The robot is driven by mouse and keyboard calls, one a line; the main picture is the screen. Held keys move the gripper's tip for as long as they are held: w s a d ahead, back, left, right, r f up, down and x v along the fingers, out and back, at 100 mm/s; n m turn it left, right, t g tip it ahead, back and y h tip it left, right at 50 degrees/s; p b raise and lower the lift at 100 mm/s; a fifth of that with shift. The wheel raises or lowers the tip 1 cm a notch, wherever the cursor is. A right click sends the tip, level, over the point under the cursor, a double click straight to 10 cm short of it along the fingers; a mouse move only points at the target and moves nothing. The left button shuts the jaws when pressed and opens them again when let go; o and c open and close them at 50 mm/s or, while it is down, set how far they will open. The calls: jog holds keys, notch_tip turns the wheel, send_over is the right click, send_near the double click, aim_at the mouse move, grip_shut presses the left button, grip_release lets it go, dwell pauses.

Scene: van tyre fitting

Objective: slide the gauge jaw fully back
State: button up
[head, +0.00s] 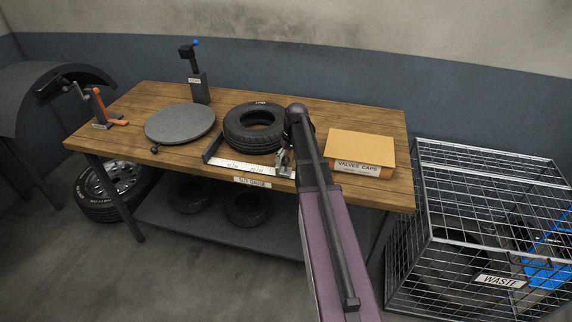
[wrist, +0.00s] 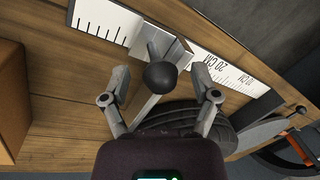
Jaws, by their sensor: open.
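The size gauge is a white scale (head: 240,167) lying along the front of the wooden bench; it crosses the top of the wrist view (wrist: 222,68). Its sliding jaw is a grey metal plate (wrist: 145,47) with a black ball knob (wrist: 168,76). In the head view the jaw is toward the right end of the scale, partly hidden by my arm. My gripper (wrist: 160,73) is open, with one finger on each side of the knob and gaps showing. In the head view my gripper (head: 284,162) is small beside the jaw.
A black tyre (head: 238,138) lies flat just behind the scale. A grey turntable (head: 178,124) is to the left. A valve caps box (head: 362,145) stands to the right of my arm. A wire waste cage (head: 480,165) stands right of the bench.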

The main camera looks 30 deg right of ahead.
jog(key=shift+a+f, duration=0.1)
jog(key=shift+f, duration=0.15)
grip_shut()
jog(key=shift+s, duration=0.1)
dwell(0.3)
